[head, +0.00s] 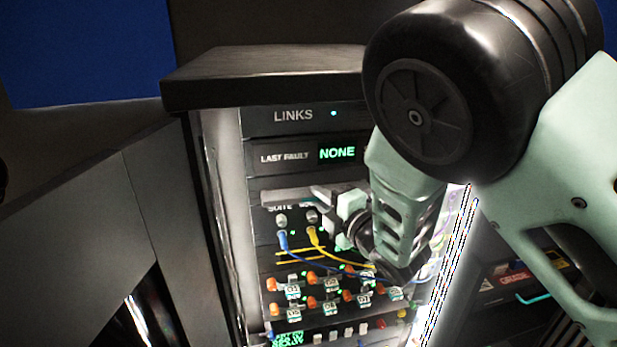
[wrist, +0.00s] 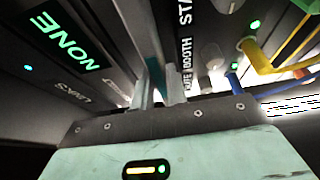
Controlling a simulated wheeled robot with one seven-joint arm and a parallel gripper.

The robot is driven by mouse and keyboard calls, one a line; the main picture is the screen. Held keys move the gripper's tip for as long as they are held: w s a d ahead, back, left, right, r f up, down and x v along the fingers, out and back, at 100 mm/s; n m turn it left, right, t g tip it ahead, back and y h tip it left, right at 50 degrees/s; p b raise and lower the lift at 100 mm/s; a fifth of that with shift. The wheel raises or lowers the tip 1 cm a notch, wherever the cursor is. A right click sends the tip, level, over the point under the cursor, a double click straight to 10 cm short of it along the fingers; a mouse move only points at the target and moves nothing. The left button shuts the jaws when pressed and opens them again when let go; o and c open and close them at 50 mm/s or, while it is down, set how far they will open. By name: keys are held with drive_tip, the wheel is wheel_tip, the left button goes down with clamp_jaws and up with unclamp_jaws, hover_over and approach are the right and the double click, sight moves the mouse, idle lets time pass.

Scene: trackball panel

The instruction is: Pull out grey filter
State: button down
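A pale grey flat strip (head: 290,195), which looks like the grey filter, lies across the rack front between the LAST FAULT row and the row of jacks. It also shows in the wrist view (wrist: 139,28), running away from my fingers. My gripper (head: 328,196) is at the strip's right part in the head view. In the wrist view the fingertips (wrist: 155,80) are close together in line with the strip, with a teal patch between them. I cannot tell whether they touch or grip it. My arm hides the rack's right side.
The LAST FAULT display (head: 337,153) reads NONE, above the strip. A blue cable (head: 283,241) and a yellow cable (head: 315,238) hang from jacks just below. Orange-capped switches (head: 312,278) fill the lower rows. A dark top (head: 265,77) overhangs the rack.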

idle(0.4)
drive_tip(key=s+d+b, duration=0.1)
drive_tip(key=s+d, duration=0.1)
drive_tip(key=s, duration=0.5)
drive_tip(key=shift+s+b, duration=0.3)
drive_tip(key=shift+s, duration=0.05)
idle(0.8)
drive_tip(key=shift+s+d, duration=0.1)
drive_tip(key=s, duration=0.2)
drive_tip(key=s+d, duration=0.1)
drive_tip(key=s, duration=0.2)
drive_tip(key=shift+d+r, duration=0.1)
drive_tip(key=shift+d, duration=0.05)
idle(0.9)
drive_tip(key=shift+s+p, duration=0.35)
drive_tip(key=shift+p, duration=1.6)
drive_tip(key=shift+p+v, duration=0.9)
drive_tip(key=shift+p, duration=2.2)
drive_tip(key=shift+s, duration=0.4)
